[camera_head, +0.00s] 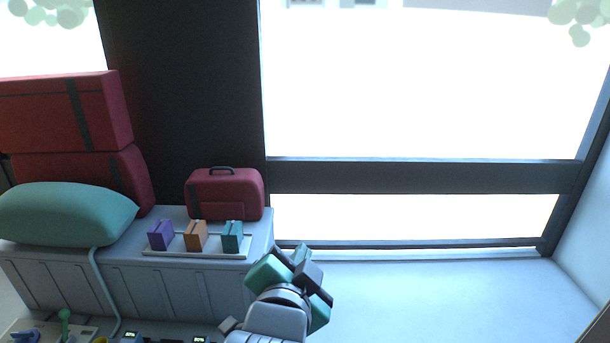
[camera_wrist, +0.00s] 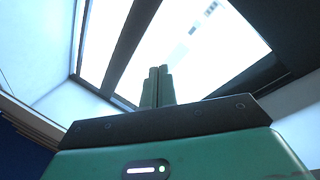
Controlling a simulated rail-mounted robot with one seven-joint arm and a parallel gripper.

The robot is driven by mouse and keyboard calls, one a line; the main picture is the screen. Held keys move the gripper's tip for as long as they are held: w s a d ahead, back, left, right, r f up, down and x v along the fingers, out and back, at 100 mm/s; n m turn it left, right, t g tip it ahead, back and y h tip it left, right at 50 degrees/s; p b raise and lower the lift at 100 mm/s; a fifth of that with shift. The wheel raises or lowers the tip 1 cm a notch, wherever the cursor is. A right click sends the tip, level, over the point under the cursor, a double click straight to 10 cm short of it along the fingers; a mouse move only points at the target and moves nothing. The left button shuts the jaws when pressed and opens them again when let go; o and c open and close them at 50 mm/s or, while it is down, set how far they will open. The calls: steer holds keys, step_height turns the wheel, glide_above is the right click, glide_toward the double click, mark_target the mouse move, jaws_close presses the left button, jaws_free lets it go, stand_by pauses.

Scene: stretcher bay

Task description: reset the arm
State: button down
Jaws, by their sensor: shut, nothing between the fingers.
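My gripper (camera_head: 302,254) is at the bottom centre of the head view, at the end of my raised arm, in front of the pale floor and right of the grey cabinet. In the wrist view its green fingers (camera_wrist: 157,86) point up and lie together, with nothing between them. Beyond them are a bright window and its dark frame. The gripper touches nothing that I can see.
A grey cabinet (camera_head: 180,285) on the left carries a teal pillow (camera_head: 68,214), red bags (camera_head: 66,112), a red case (camera_head: 225,192) and a white tray (camera_head: 196,253) with purple, orange and teal blocks. Small items lie at bottom left. Floor (camera_head: 430,295) at right is clear.

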steer(key=s+r+n+t+y+p, duration=0.1)
steer(key=s+r+n+t, duration=0.3)
steer(key=s+r, duration=0.6)
steer(key=s+r+n+t+y+p, duration=0.1)
steer(key=s+r+n+t+p, duration=0.1)
steer(key=s+r+n+t, duration=0.3)
steer(key=s+r+n, duration=0.1)
steer(key=s+r, duration=0.3)
steer(key=r, duration=0.5)
steer(key=shift+s+d+r+y, duration=0.2)
steer(key=shift+s+d+y, duration=0.1)
steer(key=shift+s+y, duration=0.1)
steer(key=c, duration=2.2)
jaws_free()
